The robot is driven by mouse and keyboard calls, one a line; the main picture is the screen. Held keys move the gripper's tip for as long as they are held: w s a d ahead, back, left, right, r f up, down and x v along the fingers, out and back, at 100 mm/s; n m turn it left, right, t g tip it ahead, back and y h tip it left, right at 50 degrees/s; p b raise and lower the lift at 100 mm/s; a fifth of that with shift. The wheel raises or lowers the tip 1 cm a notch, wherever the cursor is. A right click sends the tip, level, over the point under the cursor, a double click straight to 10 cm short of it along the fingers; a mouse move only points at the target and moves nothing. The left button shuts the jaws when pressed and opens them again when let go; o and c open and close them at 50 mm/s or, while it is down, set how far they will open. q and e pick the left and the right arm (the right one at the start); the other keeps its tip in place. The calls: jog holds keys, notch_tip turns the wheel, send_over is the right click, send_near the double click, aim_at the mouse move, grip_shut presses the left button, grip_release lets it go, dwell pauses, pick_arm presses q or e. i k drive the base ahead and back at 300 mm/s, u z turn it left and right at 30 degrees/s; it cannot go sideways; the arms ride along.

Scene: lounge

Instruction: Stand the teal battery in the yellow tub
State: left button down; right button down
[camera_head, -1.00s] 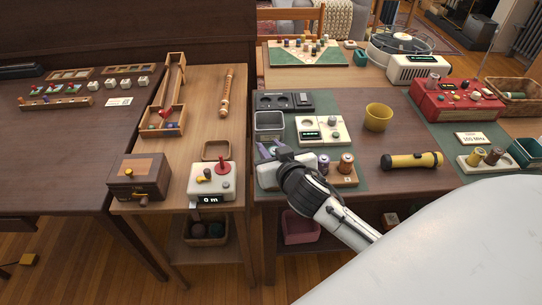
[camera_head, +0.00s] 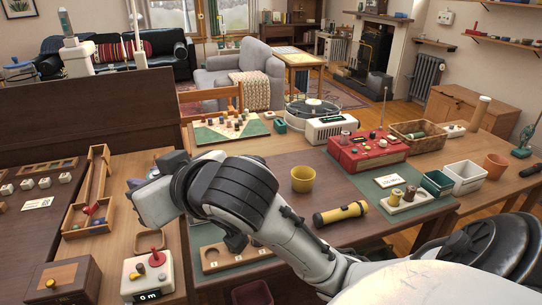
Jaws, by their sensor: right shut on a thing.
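The yellow tub (camera_head: 302,179) stands upright on the table's dark surface, right of my right arm; I see nothing standing up out of it. I cannot make out the teal battery. A wooden holder with round holes (camera_head: 210,254) lies partly hidden under my right forearm. My left gripper is not in view.
A black and yellow flashlight (camera_head: 340,214) lies in front of the tub. A red radio-like box (camera_head: 367,151) stands behind to the right, and a cream tray with spools (camera_head: 393,209) is at the right. The dark surface around the tub is clear.

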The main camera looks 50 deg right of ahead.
aim_at(303, 185)
jog(key=k, duration=1.2)
jog(key=z, duration=0.8)
jog(key=i, duration=1.6)
jog(key=u, duration=0.2)
